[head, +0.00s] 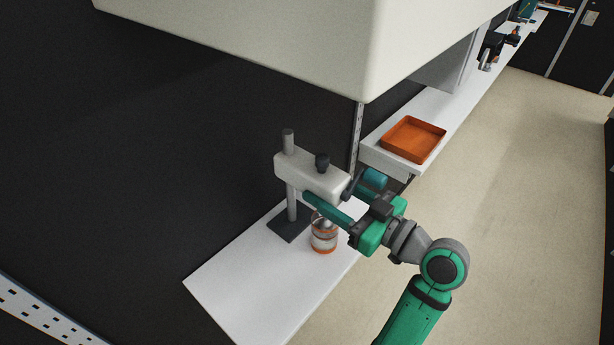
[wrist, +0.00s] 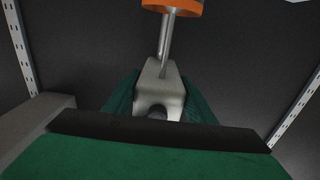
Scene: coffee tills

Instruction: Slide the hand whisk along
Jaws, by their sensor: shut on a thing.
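The hand whisk (head: 308,176) appears to be the pale block with a black knob, high beside a grey post (head: 291,203). My gripper (head: 326,188) is shut on it, one green finger along its near side. The far finger is mostly hidden. In the wrist view the pale block (wrist: 150,92) lies between my green fingers, and a metal rod (wrist: 166,45) runs from it towards an orange-edged thing. A pale can with orange bands (head: 323,240) stands below the block. I cannot tell whether the rod enters the can or passes behind it.
The post stands on a dark base plate (head: 289,231) on a white shelf (head: 235,285), whose front left is bare. An orange tray (head: 414,139) sits on a farther shelf section. A large pale cabinet (head: 250,35) overhangs above. Open floor (head: 500,200) lies to the right.

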